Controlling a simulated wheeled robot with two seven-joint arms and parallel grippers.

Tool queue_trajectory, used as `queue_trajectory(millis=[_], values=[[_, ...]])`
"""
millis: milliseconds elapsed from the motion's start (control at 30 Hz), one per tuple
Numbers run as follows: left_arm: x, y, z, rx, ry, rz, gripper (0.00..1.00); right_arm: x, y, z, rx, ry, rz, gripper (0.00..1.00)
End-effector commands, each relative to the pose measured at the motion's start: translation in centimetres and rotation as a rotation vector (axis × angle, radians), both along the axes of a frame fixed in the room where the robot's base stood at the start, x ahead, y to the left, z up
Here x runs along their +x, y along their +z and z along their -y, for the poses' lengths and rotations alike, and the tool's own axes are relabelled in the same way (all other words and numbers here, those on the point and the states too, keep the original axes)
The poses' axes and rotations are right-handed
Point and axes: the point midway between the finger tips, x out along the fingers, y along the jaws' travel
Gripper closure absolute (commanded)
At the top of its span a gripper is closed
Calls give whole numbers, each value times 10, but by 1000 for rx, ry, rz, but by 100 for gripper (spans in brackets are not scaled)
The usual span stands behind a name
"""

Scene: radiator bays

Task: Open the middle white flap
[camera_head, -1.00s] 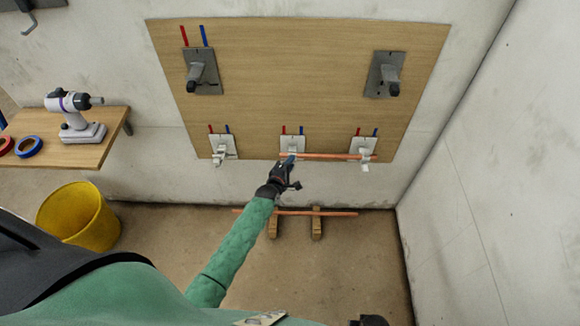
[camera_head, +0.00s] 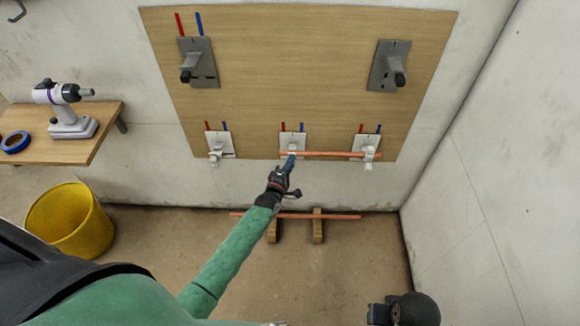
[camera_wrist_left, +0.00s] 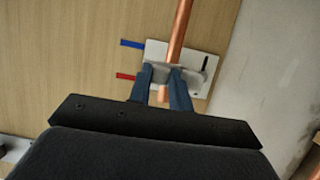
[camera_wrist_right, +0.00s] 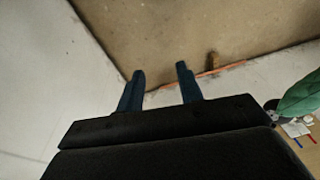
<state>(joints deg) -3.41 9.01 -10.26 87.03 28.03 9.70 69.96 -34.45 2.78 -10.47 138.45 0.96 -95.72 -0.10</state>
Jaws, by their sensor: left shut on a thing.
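The middle white flap (camera_head: 291,151) is on the middle white bracket (camera_head: 299,138) of the wooden board. A copper pipe (camera_head: 330,154) runs from this bracket to the right white bracket (camera_head: 367,142). My left gripper (camera_head: 291,158) is at the middle bracket and shut on the flap. In the left wrist view its blue fingers (camera_wrist_left: 162,72) are at the white bracket (camera_wrist_left: 188,56), beside the end of the copper pipe (camera_wrist_left: 179,30). The fingers partly hide the flap. My right gripper (camera_wrist_right: 160,74) is open and empty, facing the floor and wall.
A left white bracket (camera_head: 220,143) and two grey brackets (camera_head: 198,64) (camera_head: 389,66) are on the board (camera_head: 290,60). Another copper pipe (camera_head: 335,216) lies on wooden blocks below.

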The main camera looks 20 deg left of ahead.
Motion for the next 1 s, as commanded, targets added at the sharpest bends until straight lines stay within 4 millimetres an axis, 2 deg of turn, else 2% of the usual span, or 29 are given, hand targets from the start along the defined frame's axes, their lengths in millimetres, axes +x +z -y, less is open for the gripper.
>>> queue_trajectory(millis=[200,567,600,700,1000], values=[[-1,-2,0,4,0,9,100,-4,12,1,2,-1,1,64],[-1,-2,0,4,0,10,100,-5,14,1,2,-1,-1,64],[-1,-2,0,4,0,10,78,-5,14,1,3,0,-2,64],[-1,-1,0,4,0,10,59,-6,13,0,4,0,-3,64],[0,-2,0,4,0,10,58,-6,13,0,4,-1,-3,64]])
